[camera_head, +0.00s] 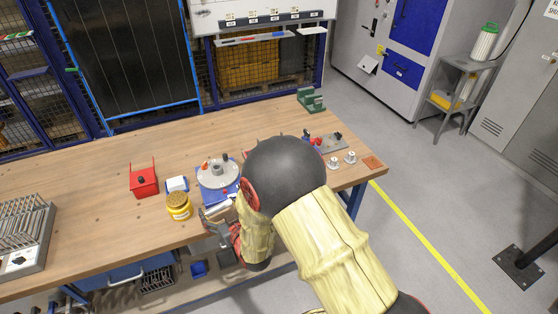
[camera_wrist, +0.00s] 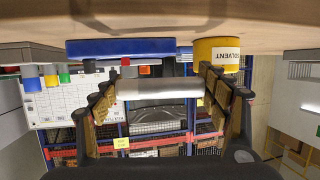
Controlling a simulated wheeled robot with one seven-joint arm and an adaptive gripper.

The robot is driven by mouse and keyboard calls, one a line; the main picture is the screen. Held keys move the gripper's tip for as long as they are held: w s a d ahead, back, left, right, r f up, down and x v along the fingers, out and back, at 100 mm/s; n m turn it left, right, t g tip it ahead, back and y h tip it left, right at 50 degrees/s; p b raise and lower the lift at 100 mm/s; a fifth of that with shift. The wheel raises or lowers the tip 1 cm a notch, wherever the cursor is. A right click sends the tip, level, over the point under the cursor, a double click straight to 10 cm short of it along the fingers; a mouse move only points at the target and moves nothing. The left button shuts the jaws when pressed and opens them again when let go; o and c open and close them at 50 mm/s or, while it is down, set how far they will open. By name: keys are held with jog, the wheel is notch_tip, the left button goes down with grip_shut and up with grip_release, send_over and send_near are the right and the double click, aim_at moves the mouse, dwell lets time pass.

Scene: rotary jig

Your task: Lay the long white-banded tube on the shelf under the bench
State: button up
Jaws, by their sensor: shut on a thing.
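My gripper (camera_head: 213,222) is at the front edge of the bench (camera_head: 105,178), beside the yellow solvent tin. It is shut on a pale, silvery tube (camera_head: 220,209). In the wrist view the tube (camera_wrist: 160,88) lies crosswise between the two fingers, clear of the bench top. The shelf under the bench (camera_head: 205,288) shows low in the head view, partly hidden by my arm.
On the bench are the yellow solvent tin (camera_head: 179,206), a red box (camera_head: 143,180), a rotary jig (camera_head: 217,173) and a wire rack (camera_head: 22,228). Blue bins (camera_head: 198,268) and a dark basket (camera_head: 157,280) take up part of the shelf. Open floor lies to the right.

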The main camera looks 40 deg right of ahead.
jog(key=d+h, duration=0.1)
jog(key=d, duration=0.3)
jog(key=d+r+m+h, duration=0.1)
jog(key=d, duration=0.3)
jog(key=d+r+m+h, duration=0.1)
jog(key=d, duration=0.3)
jog(key=shift+s+r, duration=0.2)
jog(key=shift+r, duration=0.05)
jog(key=s+d+r+m+h, duration=0.1)
jog(key=s+d+r, duration=0.25)
jog(key=d, duration=0.45)
jog(key=s+d+r+g, duration=0.1)
jog(key=s+d+r, duration=0.25)
jog(key=d, duration=0.35)
jog(key=s+d+r+m+h, duration=0.15)
jog(key=s+d, duration=0.25)
jog(key=d, duration=0.4)
jog(key=a+n+y, duration=0.1)
jog(key=a, duration=0.1)
jog(key=a+n+y, duration=0.1)
jog(key=a+y, duration=0.1)
jog(key=a, duration=0.1)
jog(key=shift+s+f+t, duration=0.1)
jog(key=shift+f+t, duration=0.1)
jog(key=shift+t, duration=0.1)
jog(key=shift+d, duration=0.1)
